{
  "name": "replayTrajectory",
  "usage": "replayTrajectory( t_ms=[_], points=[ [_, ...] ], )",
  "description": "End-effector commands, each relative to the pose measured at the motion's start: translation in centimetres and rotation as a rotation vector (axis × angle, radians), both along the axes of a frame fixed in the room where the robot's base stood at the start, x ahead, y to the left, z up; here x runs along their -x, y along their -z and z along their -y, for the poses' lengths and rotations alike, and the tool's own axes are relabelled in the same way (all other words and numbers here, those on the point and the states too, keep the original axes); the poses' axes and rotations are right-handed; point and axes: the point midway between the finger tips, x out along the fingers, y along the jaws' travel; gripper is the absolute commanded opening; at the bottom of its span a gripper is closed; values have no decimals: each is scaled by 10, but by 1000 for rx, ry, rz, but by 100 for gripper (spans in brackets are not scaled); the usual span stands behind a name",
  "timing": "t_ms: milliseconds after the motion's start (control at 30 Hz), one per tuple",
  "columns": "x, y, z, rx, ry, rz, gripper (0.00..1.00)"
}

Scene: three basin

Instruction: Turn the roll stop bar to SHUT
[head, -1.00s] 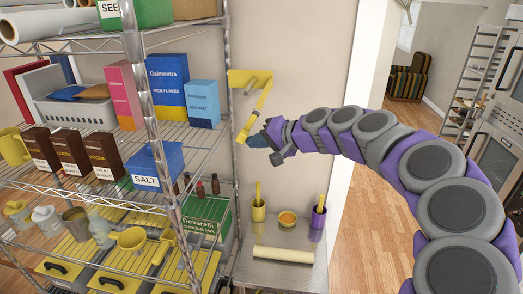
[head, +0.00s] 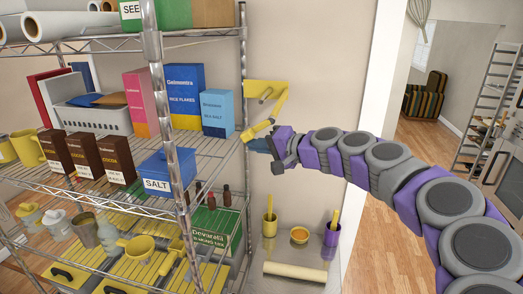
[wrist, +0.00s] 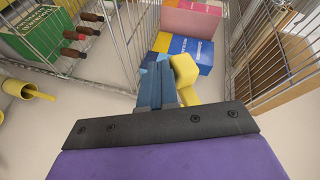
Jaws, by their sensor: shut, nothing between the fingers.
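The yellow roll stop bar (head: 279,107) hangs down from a yellow bracket (head: 262,89) on the pale wall, right of the wire shelf. Its lower end is a thicker yellow grip (head: 257,130) that slants down to the left. My gripper (head: 256,145) is just below that grip, its blue fingers shut with nothing between them. In the wrist view the yellow grip (wrist: 184,68) is right beside the blue fingers (wrist: 157,80), on their right. I cannot tell whether they touch. No SHUT marking is readable.
The wire shelf (head: 243,60) with boxes stands close on the left, its post near my gripper. A blue SALT box (head: 167,172) sits on its middle level. Below, a small counter holds a yellow cup (head: 269,228), a purple cup (head: 331,238) and a pale roll (head: 295,271).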

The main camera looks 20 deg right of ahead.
Motion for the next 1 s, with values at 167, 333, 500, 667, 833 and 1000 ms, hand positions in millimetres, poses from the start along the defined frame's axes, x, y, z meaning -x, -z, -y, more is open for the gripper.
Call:
replayTrajectory(
  t_ms=[167, 333, 500, 667, 833, 1000],
  points=[
    [-4, -3, -5, 2, 1, -1, 0],
    [-7, -8, -10, 3, 1, -1, 0],
    [-10, -12, -14, 3, 1, -1, 0],
    [-11, -15, -16, 4, 0, -1, 0],
    [-12, -17, -18, 4, 1, -2, 0],
    [-13, -19, -19, 3, 0, -1, 0]
  ],
)
